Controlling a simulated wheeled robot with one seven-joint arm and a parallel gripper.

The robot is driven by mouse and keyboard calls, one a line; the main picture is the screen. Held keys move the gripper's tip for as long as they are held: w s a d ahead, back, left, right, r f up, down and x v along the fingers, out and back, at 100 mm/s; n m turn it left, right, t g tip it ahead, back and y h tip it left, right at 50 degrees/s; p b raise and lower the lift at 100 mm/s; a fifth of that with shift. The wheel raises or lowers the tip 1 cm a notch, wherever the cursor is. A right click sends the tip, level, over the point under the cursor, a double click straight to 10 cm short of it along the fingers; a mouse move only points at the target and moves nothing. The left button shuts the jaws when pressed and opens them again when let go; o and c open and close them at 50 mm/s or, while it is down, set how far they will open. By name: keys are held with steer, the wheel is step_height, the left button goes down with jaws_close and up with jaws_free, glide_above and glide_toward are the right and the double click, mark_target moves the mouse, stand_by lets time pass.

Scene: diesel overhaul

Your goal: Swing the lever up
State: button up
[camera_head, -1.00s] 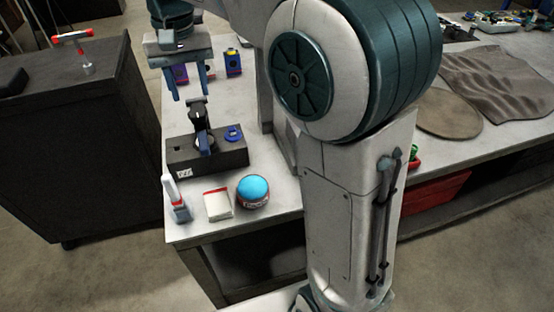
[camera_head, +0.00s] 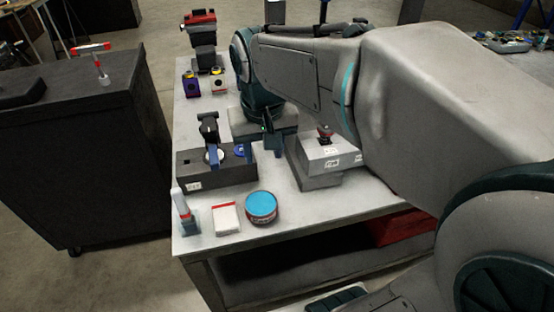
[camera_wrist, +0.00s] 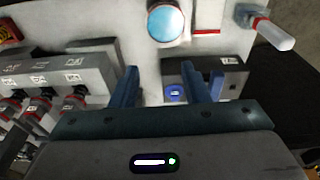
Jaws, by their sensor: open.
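I cannot tell for sure which part is the lever. A dark box (camera_head: 216,168) on the bench carries a black upright arm (camera_head: 208,128), a blue upright piece and a blue ring (camera_head: 240,151). In the wrist view, a grey labelled box (camera_wrist: 60,70) at left has several dark posts with red collars (camera_wrist: 76,98). My gripper (camera_wrist: 159,72) is open and empty, with the blue ring (camera_wrist: 176,93) showing between its fingers. In the head view, my gripper (camera_head: 272,146) is right of the dark box.
At the bench's front stand a blue-topped round tin (camera_head: 261,207), a white-and-red packet (camera_head: 226,219) and a white-tipped bottle (camera_head: 184,212). Small boxes (camera_head: 191,84) and a red-topped device (camera_head: 203,40) stand farther back. A dark cabinet (camera_head: 90,150) is at left.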

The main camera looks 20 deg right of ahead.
steer(key=s+d+f, duration=0.3)
steer(key=s+f, duration=0.1)
steer(key=s, duration=0.1)
steer(key=shift+t, duration=0.4)
steer(key=shift+s+f, duration=0.1)
